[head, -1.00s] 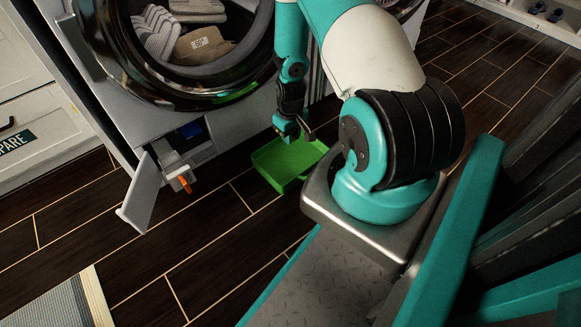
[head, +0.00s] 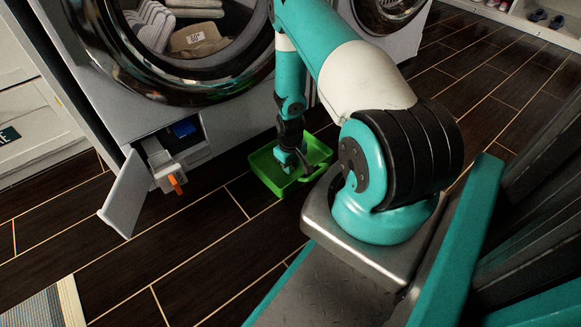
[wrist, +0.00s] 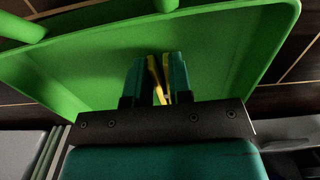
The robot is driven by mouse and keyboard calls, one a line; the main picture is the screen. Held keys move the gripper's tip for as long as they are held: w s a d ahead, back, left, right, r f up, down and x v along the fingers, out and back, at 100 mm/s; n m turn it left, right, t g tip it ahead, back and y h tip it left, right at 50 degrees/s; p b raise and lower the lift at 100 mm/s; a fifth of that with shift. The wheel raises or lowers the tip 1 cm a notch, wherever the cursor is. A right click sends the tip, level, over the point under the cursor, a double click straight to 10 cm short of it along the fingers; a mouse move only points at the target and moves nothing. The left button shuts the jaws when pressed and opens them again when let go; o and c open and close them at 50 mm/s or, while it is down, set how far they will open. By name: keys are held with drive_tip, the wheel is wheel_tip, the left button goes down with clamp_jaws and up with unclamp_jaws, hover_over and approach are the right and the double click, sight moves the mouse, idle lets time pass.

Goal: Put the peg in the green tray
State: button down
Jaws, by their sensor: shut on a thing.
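The green tray (head: 318,153) lies on the dark floor in front of the washer, and it fills much of the wrist view (wrist: 225,60). My gripper (head: 292,170) points down over the tray, low and within its outline in the head view. In the wrist view my gripper (wrist: 158,65) is shut on the narrow yellow peg (wrist: 154,78), which shows between the teal fingers. Whether the peg touches the tray floor I cannot tell. The peg is too small to make out in the head view.
The front-load washer (head: 225,95) stands behind the tray, with cloths in its drum. Its low flap (head: 127,195) hangs open to the left, beside an orange-tipped part (head: 176,184). A striped mat (head: 45,305) lies at lower left. Floor between is clear.

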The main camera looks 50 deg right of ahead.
drive_tip(key=shift+f, duration=0.1)
drive_tip(key=c, duration=1)
unclamp_jaws()
drive_tip(key=shift+c, duration=0.2)
wheel_tip(320, 180, up, 12)
drive_tip(key=p, duration=0.8)
drive_tip(key=shift+r, duration=0.25)
